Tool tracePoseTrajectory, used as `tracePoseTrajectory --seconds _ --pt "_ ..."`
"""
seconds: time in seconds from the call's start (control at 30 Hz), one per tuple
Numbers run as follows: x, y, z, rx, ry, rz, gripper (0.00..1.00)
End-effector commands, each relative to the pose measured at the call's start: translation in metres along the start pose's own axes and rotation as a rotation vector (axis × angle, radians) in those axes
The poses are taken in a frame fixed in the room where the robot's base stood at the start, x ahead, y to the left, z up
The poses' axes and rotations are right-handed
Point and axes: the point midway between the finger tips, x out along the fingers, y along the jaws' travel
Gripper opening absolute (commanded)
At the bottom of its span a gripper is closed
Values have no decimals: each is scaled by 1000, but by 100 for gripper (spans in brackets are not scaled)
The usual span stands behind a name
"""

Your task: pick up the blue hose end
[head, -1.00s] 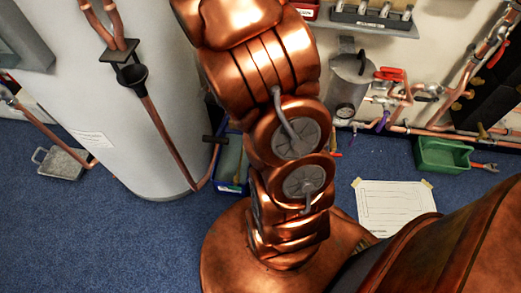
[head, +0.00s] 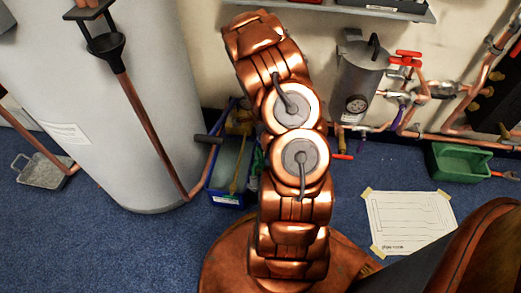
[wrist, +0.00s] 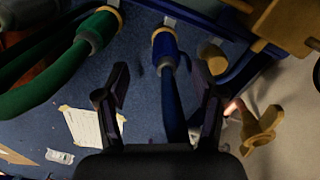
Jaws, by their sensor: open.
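The blue hose end (wrist: 164,45) shows in the wrist view as a blue collar with a pale tan ring at its top and a grey cuff below. Its blue hose runs down between my fingers and out of sight behind the gripper body. My gripper (wrist: 160,70) is open, one finger on each side of the hose, with the blue collar just beyond the fingertips. I cannot tell its depth or whether a finger touches it. The gripper is hidden behind my arm in the head view.
A green hose (wrist: 70,65) curves at the left of the wrist view. A yellow-brown valve handle (wrist: 261,128) is at the right. In the head view, a blue crate (head: 228,200) stands beside the large grey tank (head: 130,130). A green bin (head: 458,163) and taped paper (head: 410,222) are on the floor.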

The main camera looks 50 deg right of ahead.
Motion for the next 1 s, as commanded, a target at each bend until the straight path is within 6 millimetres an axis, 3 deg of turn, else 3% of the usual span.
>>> tracePoseTrajectory --seconds 0.6,0.87,1.0 --pt "64 -6 2 -1 -1 3 68" --pt "66 -6 2 -2 -1 1 68" --pt "66 -6 2 -2 -1 2 56"
